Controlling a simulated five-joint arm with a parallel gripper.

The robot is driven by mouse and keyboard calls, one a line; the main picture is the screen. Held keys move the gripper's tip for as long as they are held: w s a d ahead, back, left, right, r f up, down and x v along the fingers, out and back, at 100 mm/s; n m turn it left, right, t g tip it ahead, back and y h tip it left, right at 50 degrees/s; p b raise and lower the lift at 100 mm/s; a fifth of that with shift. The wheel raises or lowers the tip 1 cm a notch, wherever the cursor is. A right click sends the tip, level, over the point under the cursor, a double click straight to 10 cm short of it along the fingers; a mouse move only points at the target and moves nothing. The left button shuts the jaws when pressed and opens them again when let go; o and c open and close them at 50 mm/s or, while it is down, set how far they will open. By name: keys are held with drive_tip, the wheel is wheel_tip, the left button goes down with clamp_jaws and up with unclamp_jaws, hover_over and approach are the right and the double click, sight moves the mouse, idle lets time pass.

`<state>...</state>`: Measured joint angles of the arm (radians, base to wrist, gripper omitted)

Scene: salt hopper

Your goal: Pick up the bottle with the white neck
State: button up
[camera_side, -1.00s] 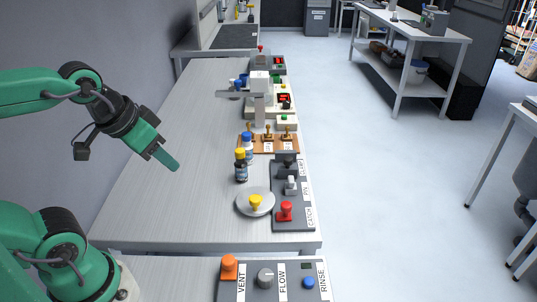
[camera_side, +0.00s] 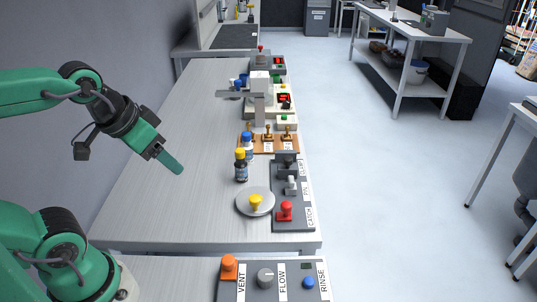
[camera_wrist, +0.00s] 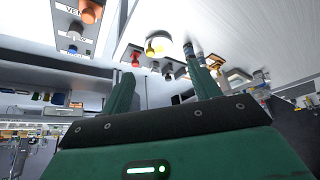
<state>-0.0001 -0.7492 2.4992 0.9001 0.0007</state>
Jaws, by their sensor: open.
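A dark bottle with a yellow cap (camera_side: 240,168) stands upright on the grey bench behind the round plate. A bottle with a blue cap (camera_side: 247,142) stands just behind it, partly hidden by it. A white neck is too small to make out surely on either one. My gripper (camera_side: 174,162) is in the air to the left of the bottles, clear of them, pointing down and right. In the wrist view my gripper (camera_wrist: 160,72) shows two green fingers spread apart with nothing between them.
A round plate with a yellow knob (camera_side: 255,202) and a dark panel with a red knob (camera_side: 285,211) lie in front of the bottles. A wooden stand with stampers (camera_side: 268,143) is behind. The bench's left side is clear. A control panel (camera_side: 265,280) is nearest.

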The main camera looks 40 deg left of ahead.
drive_tip(key=shift+w, duration=0.15)
drive_tip(key=m+g, duration=0.5)
drive_tip(key=m, duration=0.4)
hover_over(247, 147)
drive_tip(key=f, duration=1.3)
drive_tip(key=shift+w+a, duration=0.2)
drive_tip(key=shift+a, duration=0.15)
drive_tip(key=shift+w+a+f+g, duration=0.25)
drive_tip(key=shift+f+g, duration=0.05)
drive_tip(key=shift+f, duration=0.2)
drive_tip(key=shift+d+f, duration=0.1)
drive_tip(key=shift+f, duration=3.8)
drive_tip(key=c, duration=1.1)
